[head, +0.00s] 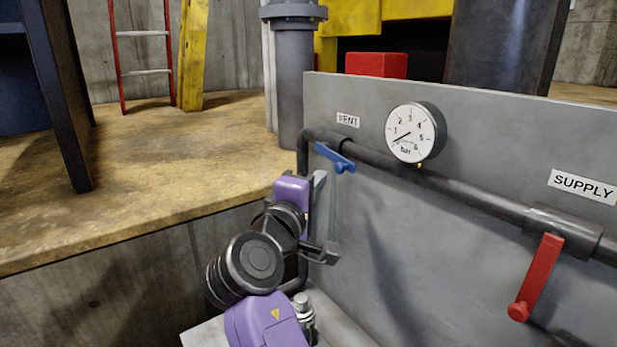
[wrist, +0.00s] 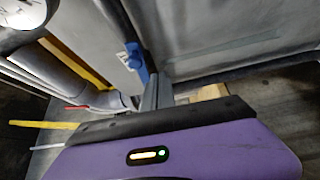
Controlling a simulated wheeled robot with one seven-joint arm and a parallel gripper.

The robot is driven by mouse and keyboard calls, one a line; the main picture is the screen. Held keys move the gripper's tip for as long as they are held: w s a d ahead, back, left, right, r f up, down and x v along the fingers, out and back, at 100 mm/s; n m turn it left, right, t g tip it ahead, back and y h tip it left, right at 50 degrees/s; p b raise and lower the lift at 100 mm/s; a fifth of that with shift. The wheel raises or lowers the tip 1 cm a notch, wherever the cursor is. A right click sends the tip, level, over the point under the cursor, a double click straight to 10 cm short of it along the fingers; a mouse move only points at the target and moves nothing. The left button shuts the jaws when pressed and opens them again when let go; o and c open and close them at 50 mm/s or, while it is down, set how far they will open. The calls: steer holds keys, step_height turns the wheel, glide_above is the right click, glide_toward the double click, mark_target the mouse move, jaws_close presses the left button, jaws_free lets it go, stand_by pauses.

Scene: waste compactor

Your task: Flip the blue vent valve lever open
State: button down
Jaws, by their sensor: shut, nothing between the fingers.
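The blue vent valve lever (head: 335,157) sits on the dark pipe under the VENT label (head: 347,119). In the head view it slants down to the right, with its free end lowest. My gripper (head: 320,177) is shut and empty, its grey fingers pointing up just below the lever. In the wrist view the blue lever (wrist: 138,65) shows just past the fingertips (wrist: 152,84) of my gripper. I cannot tell whether they touch. The purple gripper body hides the pipe's lower part.
A pressure gauge (head: 415,132) stands right of the lever on the grey panel (head: 460,240). A red lever (head: 537,277) hangs down under the SUPPLY label (head: 583,186). A red block (head: 376,65) shows behind the panel. The vertical grey pipe (head: 294,90) rises behind the vent pipe's bend.

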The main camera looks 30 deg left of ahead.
steer(key=s+r+b, duration=0.1)
steer(key=s+r, duration=0.3)
steer(key=s, duration=0.5)
steer(key=shift+s+a+r+b, duration=0.15)
steer(key=shift+a+r+b, duration=0.2)
steer(key=shift+a, duration=0.1)
steer(key=shift+f, duration=0.1)
